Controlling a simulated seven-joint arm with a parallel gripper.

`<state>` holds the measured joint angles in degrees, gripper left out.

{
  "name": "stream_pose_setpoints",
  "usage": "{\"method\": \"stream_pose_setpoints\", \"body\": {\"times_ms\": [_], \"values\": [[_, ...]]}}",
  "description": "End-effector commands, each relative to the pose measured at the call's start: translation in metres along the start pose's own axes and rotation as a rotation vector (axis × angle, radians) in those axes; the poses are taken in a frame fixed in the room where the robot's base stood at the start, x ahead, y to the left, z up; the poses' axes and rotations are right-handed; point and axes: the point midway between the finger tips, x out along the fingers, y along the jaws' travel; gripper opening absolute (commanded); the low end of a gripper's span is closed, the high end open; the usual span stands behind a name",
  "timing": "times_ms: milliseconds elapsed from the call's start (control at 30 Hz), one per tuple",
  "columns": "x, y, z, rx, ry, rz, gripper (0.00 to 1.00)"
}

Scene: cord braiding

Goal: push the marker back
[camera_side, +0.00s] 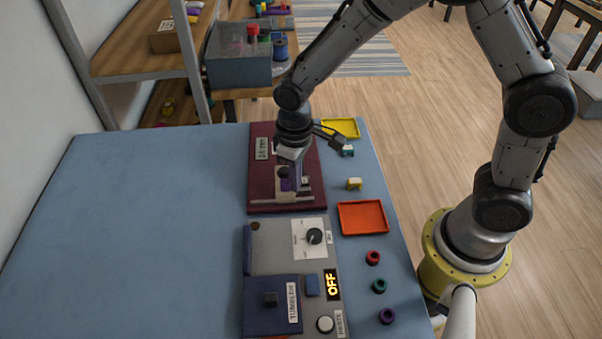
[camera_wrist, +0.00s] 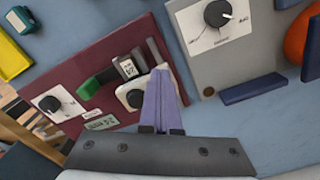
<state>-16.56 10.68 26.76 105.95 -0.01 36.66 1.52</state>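The maroon board (camera_wrist: 97,58) lies on the blue table; in the side view its bare part (camera_side: 262,190) shows around my gripper. On it, in the wrist view, are a green block (camera_wrist: 97,83), a grey block with a white label (camera_wrist: 125,68) and a white piece with a dark round part (camera_wrist: 132,97). I cannot tell for sure which piece is the marker. My gripper's (camera_wrist: 161,72) two lavender fingers lie together with no gap and nothing visible between them. They reach down over the board beside the white piece and partly hide it. In the side view my gripper (camera_side: 296,186) covers part of the board; contact is unclear.
A grey panel (camera_side: 265,260) with a dial (camera_side: 314,236) and a display reading OFF (camera_side: 332,284) adjoins the board. An orange tray (camera_side: 363,217), a yellow tray (camera_side: 341,127) and several small coloured rings lie to the right. The table's left side is clear.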

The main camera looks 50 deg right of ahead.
Motion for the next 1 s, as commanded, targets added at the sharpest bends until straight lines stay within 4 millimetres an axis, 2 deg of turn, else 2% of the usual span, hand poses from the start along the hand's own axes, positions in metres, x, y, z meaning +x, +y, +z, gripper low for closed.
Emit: {"method": "stream_pose_setpoints", "body": {"times_ms": [1000], "values": [[-0.001, -0.017, -0.029, 0.000, 0.004, 0.000, 0.00]]}}
